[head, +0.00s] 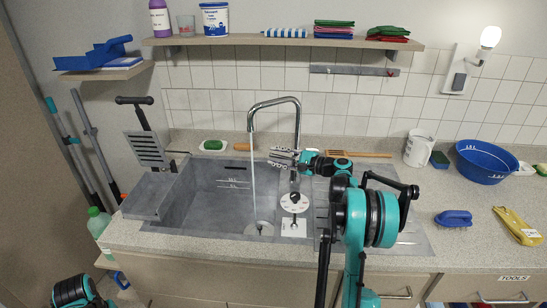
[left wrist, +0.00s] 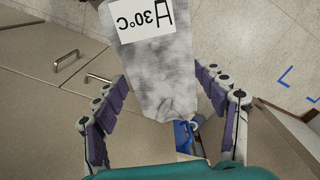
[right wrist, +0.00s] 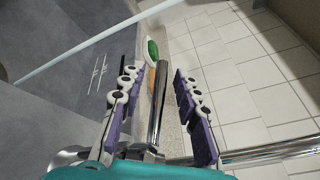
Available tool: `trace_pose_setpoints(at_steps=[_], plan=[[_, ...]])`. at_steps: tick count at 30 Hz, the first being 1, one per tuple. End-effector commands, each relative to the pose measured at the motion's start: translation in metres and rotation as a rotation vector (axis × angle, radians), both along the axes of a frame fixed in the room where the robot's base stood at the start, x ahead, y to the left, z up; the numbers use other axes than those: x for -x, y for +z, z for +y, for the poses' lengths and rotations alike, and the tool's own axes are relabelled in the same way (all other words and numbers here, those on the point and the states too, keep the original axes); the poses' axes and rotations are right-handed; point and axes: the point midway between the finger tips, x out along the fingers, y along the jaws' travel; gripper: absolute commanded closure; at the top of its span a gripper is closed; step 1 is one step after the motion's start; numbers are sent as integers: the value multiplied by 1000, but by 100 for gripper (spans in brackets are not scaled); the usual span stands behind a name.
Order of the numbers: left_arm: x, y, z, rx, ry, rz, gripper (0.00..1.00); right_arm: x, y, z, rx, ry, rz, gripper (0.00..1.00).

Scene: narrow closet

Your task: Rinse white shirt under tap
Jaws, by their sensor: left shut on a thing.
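The chrome tap (head: 275,102) arches over the grey sink (head: 205,200). A thin stream of water (head: 253,180) falls from its spout into the basin near the drain. My right gripper (head: 284,158) is beside the tap's upright pipe. In the right wrist view my right gripper (right wrist: 153,88) is open, with chrome tap metal (right wrist: 158,105) showing between its fingers. In the left wrist view my left gripper (left wrist: 162,98) is shut on the white shirt (left wrist: 165,75), a mottled grey-white cloth with a "A 30°C" label. The shirt is not visible in the head view.
A white dial (head: 294,203) sits at the sink's right side. A green soap (head: 213,145) lies behind the basin. A white jug (head: 418,148), blue bowl (head: 486,161), blue brush (head: 453,218) and yellow item (head: 517,226) stand on the right counter. A shelf (head: 285,42) hangs above.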

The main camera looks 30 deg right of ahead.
Motion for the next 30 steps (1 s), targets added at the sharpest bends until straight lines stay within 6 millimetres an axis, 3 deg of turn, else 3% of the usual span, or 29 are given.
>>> trace_pose_setpoints(at_steps=[16, 21, 30], plan=[[0, 0, 0, 0, 0, 0, 73, 87, 10, -51, 0, -2, 0, 68], [0, 0, 0, 0, 0, 0, 73, 99, 11, -57, 0, -1, 0, 68], [0, 0, 0, 0, 0, 0, 73, 100, 11, -57, 0, 0, 0, 68]])
